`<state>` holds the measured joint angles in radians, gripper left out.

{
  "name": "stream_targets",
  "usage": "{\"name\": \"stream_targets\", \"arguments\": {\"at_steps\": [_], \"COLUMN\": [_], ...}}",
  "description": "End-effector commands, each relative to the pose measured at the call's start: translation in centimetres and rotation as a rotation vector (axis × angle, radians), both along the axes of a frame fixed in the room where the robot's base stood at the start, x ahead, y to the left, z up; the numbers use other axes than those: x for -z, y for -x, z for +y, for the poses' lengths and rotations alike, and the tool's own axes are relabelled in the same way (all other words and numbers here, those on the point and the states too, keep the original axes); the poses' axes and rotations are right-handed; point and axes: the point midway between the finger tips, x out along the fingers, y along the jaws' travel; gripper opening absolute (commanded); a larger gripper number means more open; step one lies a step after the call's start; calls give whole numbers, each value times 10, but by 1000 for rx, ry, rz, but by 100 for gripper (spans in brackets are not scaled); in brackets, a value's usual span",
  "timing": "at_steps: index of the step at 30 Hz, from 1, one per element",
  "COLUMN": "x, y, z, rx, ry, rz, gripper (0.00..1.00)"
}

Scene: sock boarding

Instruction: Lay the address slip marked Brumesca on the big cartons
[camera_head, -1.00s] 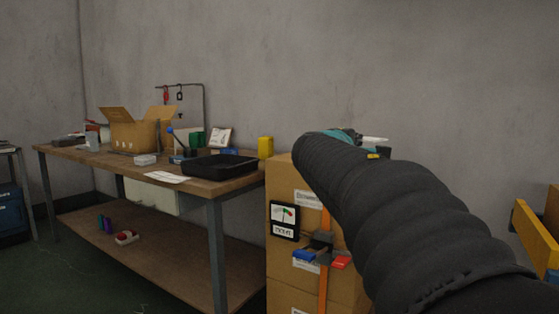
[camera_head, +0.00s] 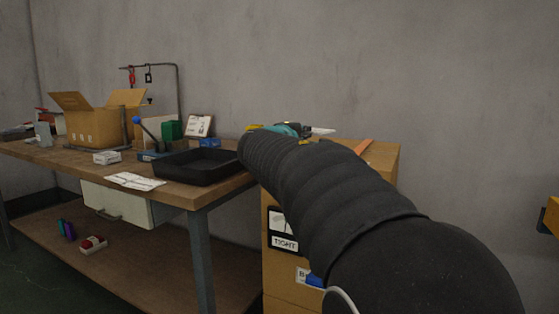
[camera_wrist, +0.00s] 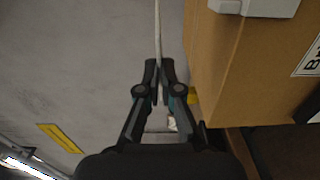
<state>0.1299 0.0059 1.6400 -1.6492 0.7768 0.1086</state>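The big cartons (camera_head: 385,158) are stacked to the right of the workbench, largely hidden behind my arm. A carton side (camera_wrist: 235,65) fills the right of the wrist view, with a label starting "Br" (camera_wrist: 312,58) at the edge. My gripper (camera_wrist: 158,82) is shut on a thin white slip seen nearly edge-on (camera_wrist: 157,30). The slip also shows in the head view (camera_head: 322,131), level with the carton top's far side. Its writing cannot be read. In the wrist view the fingers are beside the carton, with a gap.
A gauge sign marked "TIGHT" (camera_head: 284,243) is on the front. The workbench (camera_head: 215,187) at left holds a black tray (camera_head: 200,166), an open box (camera_head: 92,127) and a paper (camera_head: 135,181). A pale block (camera_wrist: 255,6) is on the carton.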

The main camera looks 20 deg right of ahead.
Motion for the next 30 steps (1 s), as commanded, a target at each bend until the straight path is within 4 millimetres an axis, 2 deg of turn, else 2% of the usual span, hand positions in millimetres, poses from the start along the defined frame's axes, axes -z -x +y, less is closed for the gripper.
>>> {"name": "stream_targets", "arguments": {"at_steps": [1,6,11,15,24,30], "x": [7,26,36,43,78,79], "y": [-10,-34,-48,-51,-51,-51], "z": [7,25,35,36,36,36], "rx": [-4,-1,2,5,5,4], "ry": [0,1,1,1,1,1], "rz": [4,3,1,1,1,-1], "gripper": [0,0,0,0,0,0]}}
